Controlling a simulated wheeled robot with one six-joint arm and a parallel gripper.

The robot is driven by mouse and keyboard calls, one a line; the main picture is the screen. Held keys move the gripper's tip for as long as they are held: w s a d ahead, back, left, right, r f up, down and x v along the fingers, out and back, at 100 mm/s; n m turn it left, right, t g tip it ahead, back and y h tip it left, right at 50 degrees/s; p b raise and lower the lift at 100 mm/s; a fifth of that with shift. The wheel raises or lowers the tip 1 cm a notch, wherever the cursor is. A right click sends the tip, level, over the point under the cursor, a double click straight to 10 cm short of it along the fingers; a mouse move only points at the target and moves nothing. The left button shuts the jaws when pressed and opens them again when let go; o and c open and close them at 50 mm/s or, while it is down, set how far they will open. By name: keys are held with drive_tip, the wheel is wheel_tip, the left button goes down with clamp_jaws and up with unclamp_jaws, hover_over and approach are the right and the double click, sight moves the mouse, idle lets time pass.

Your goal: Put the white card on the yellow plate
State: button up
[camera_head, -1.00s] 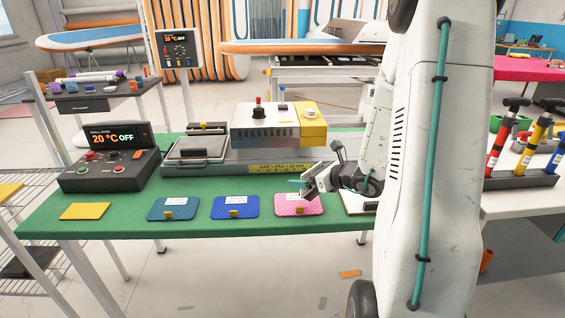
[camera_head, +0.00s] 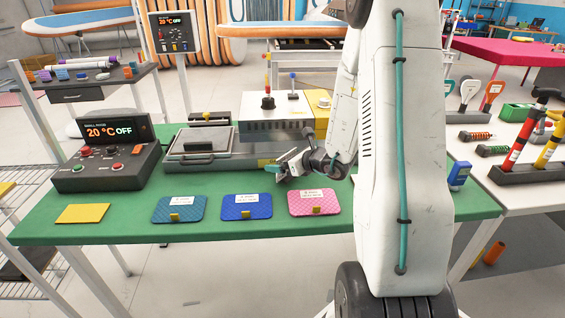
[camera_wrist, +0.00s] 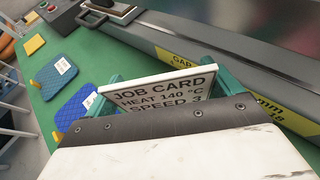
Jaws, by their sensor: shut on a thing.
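The white card (camera_wrist: 155,90), printed "JOB CARD, HEAT 140 °C, SPEED 3", is between the teal fingers of my gripper (camera_wrist: 155,88) in the wrist view. My gripper is shut on it. In the head view my gripper (camera_head: 277,170) is over the green table, behind the gap between the blue and pink boards; the card is hard to make out there. The yellow plate (camera_head: 82,213) lies flat and bare at the table's front left, well left of my gripper. It also shows at the upper left of the wrist view (camera_wrist: 34,44).
Teal (camera_head: 179,209), blue (camera_head: 246,206) and pink (camera_head: 313,202) boards with labels and yellow tabs lie along the front of the green table (camera_head: 130,228). A control box (camera_head: 105,165) stands behind the yellow plate. A press machine (camera_head: 205,150) stands at the back.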

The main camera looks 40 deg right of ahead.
drive_tip(key=shift+s+f, duration=0.15)
drive_tip(key=shift+f, duration=0.35)
drive_tip(key=shift+d+f, duration=0.2)
drive_tip(key=shift+d, duration=0.15)
drive_tip(key=shift+s+d, duration=0.15)
drive_tip(key=shift+f, duration=0.1)
drive_tip(key=o, duration=0.7)
drive_tip(key=shift+o, duration=0.2)
